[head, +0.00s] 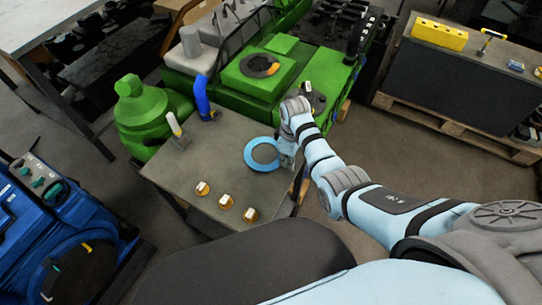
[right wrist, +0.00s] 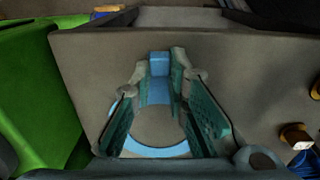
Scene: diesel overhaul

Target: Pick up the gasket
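The gasket, a flat light-blue ring (head: 249,154), lies near the right edge of the grey table in the head view. In the right wrist view the ring (right wrist: 160,151) lies below and between my fingers, and a raised blue block (right wrist: 160,64) shows at its far side between the fingertips. My right gripper (head: 287,158) is at the ring's right side; in the wrist view it (right wrist: 160,68) is open, with one finger on each side of the block. I cannot tell whether the fingers touch it. My left gripper is not in view.
The grey table (head: 185,172) also bears several orange-and-white pieces (head: 227,201), a blue bent pipe (head: 202,98) and a pale-handled tool (head: 175,127). A green engine (head: 262,75) stands behind it. The table's middle is clear.

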